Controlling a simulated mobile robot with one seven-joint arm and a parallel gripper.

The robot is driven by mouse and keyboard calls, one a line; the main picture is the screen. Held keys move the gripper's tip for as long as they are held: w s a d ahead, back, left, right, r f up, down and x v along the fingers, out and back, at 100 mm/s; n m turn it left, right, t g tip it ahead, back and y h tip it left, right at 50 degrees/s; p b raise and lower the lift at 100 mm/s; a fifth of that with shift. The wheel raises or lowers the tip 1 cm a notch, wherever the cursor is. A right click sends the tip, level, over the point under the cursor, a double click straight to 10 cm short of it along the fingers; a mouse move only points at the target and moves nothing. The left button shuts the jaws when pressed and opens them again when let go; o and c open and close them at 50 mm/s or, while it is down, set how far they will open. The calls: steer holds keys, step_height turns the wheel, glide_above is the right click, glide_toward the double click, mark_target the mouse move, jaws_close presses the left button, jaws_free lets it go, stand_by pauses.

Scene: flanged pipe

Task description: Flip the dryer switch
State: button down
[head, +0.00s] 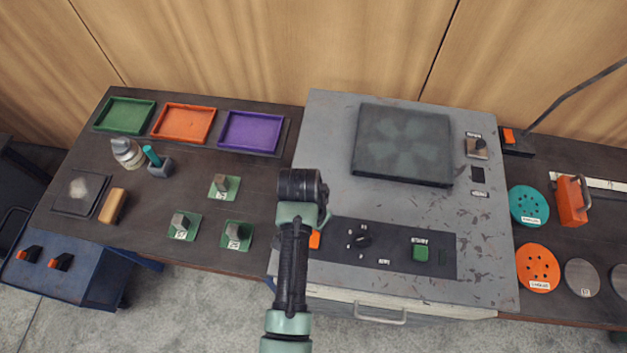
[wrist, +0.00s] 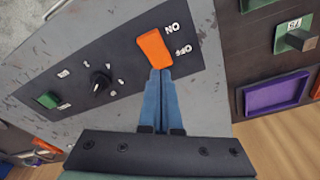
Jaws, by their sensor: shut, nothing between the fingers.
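The orange rocker switch (wrist: 155,48) sits on a dark panel (wrist: 120,80) of the grey dryer unit, with ON and OFF labels beside it in the wrist view. My gripper (wrist: 161,74) is shut and empty, its blue fingertips at the near end of the switch. I cannot tell whether they touch it. In the head view only an edge of the orange switch (head: 315,240) shows, and my arm hides the rest of it and my fingers. The dryer unit (head: 330,150) has a dark fan grille on top.
The panel also holds a black knob (head: 362,240) and a green button (head: 420,252). Colored trays (head: 182,123) and green-based blocks (head: 238,236) lie on the left bench. Another orange switch (head: 509,136), discs (head: 538,267) and an orange handled block (head: 571,202) are at right.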

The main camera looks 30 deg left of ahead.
step_height(320, 180, up, 4)
steer(key=p, duration=0.4)
steer(key=shift+r, duration=0.25)
stand_by(0.3)
steer(key=w+r+t+y+b, duration=0.2)
steer(key=w+r+t+b, duration=0.45)
steer(key=w+r, duration=0.7)
steer(key=w+d+r+t+b, duration=0.1)
steer(key=w+r+t, duration=0.15)
steer(key=r, duration=0.35)
steer(key=w+d+r+n+t+b, duration=0.1)
steer(key=d+r+t+b, duration=0.15)
steer(key=r, duration=0.25)
steer(key=w+d+r+t+b, duration=0.1)
steer(key=r+t, duration=0.2)
steer(key=r, duration=0.3)
steer(key=s+d+r+n+t+b, duration=0.1)
steer(key=s+d+r+t+b, duration=0.2)
steer(key=s+r, duration=0.6)
steer(key=s+d+r+t+h+b, duration=0.1)
steer(key=s+d+r+t+b, duration=0.2)
steer(key=r, duration=1.3)
steer(key=s+d+t, duration=0.2)
steer(key=s+t, duration=0.3)
steer(key=shift+s+n+h, duration=0.3)
steer(key=shift+s+n, duration=0.1)
